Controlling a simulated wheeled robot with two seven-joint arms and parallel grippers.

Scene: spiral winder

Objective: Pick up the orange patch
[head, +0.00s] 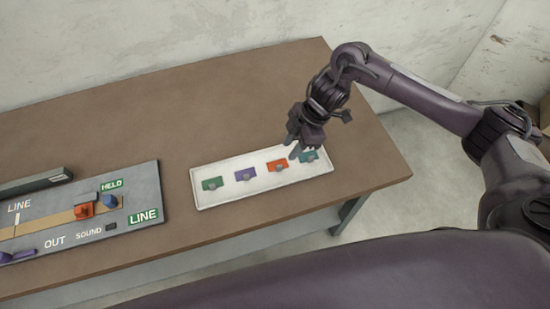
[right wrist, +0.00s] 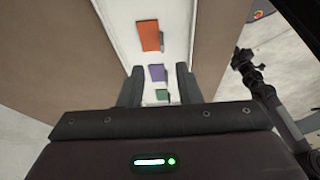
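The orange patch (head: 277,166) lies on a white tray (head: 235,196), between a purple patch (head: 245,174) and a teal patch (head: 309,156). In the right wrist view the orange patch (right wrist: 149,35) shows beyond my right gripper's fingers, at the top centre. My right gripper (head: 294,148) points down above the tray's right part, close to the orange and teal patches. Its two fingers (right wrist: 158,86) are spread apart, with nothing held between them. My left gripper is not in view.
A green patch (head: 212,184) lies at the tray's left end. A grey panel (head: 140,187) with LINE, OUT, SOUND and HELD labels, an orange block (head: 83,210) and a blue block (head: 110,201) stands to the left. The brown table (head: 220,110) is clear behind the tray.

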